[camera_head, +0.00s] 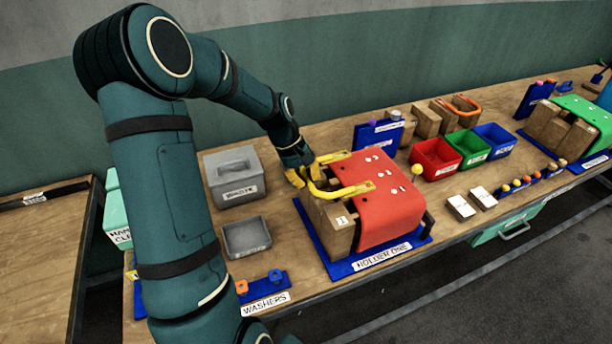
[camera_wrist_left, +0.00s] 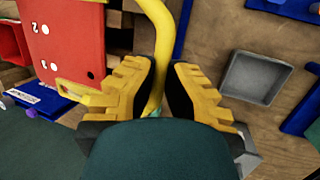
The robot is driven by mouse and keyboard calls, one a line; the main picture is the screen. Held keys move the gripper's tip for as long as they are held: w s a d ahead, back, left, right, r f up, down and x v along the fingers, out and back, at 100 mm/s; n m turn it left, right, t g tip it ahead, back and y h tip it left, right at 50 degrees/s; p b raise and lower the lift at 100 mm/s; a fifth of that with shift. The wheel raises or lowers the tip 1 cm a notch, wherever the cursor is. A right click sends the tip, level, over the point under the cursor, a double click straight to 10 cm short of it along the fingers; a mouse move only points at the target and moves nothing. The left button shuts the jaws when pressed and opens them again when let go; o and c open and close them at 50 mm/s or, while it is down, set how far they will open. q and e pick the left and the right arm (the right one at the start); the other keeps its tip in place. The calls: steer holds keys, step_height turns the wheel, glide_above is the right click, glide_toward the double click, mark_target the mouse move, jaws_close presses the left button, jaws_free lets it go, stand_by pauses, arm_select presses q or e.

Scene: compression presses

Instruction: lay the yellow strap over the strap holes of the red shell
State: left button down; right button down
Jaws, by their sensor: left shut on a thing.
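The red shell (camera_head: 385,205) sits over wooden blocks on the blue base marked HOLDER ONE (camera_head: 340,272). It also shows at the upper left of the left wrist view (camera_wrist_left: 62,48). The yellow strap (camera_head: 345,192) is a bent bar at the shell's left side, its ends near the shell's left edge. My left gripper (camera_head: 298,176) is shut on the strap, whose bar runs between the yellow fingers in the left wrist view (camera_wrist_left: 156,60). Small dark holes show on the shell there. Whether the strap touches the shell is unclear. My right gripper is not in view.
A grey lidded box (camera_head: 235,178) and an open grey tray (camera_head: 246,237) stand left of the holder. Red (camera_head: 436,160), green and blue bins stand to its right.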

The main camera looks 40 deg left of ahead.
arm_select(q)
steer(key=shift+f+b, duration=1.3)
steer(key=shift+f, duration=0.9)
steer(key=shift+r, duration=0.1)
stand_by(0.7)
steer(key=c, duration=1.1)
jaws_free()
steer(key=shift+o, duration=0.2)
steer(key=v, duration=1.1)
steer(key=shift+r, duration=0.35)
steer(key=shift+s+a, duration=0.1)
